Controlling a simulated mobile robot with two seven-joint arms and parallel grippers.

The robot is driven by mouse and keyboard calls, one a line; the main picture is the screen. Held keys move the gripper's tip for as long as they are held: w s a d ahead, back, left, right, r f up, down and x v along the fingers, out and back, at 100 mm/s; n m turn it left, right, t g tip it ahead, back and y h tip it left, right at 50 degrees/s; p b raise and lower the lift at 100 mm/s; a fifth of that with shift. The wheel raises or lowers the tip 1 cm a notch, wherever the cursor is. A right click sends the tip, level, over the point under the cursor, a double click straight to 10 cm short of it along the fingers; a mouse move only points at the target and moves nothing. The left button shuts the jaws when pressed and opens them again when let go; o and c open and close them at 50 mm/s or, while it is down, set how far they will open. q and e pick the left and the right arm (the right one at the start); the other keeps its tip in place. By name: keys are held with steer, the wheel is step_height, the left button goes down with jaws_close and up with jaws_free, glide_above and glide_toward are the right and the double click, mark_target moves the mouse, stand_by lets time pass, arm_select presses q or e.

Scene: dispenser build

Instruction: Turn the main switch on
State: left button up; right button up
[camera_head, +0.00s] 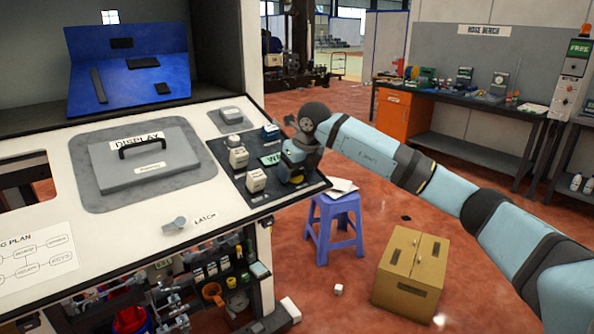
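A dark switch panel (228,165) lies on the right end of the white worktop, with several small light blocks or switches on it, such as a white one (238,158) and another nearer one (256,180). A green label (270,159) sits at its middle, partly covered. I cannot tell which part is the main switch. My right gripper (291,165) is over the right edge of the panel, beside the green label. Its fingers are small and dark, and I cannot tell whether they are open or touching anything. It hides part of the panel. My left gripper is out of view.
A grey display cover (150,168) with a black handle lies left of the panel. A blue stool (334,225) and a cardboard box (411,270) stand on the floor to the right.

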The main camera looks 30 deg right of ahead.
steer(key=v, duration=1.3)
steer(key=shift+s+r+b, duration=0.15)
steer(key=shift+r+b, duration=0.25)
steer(key=shift+f, duration=0.1)
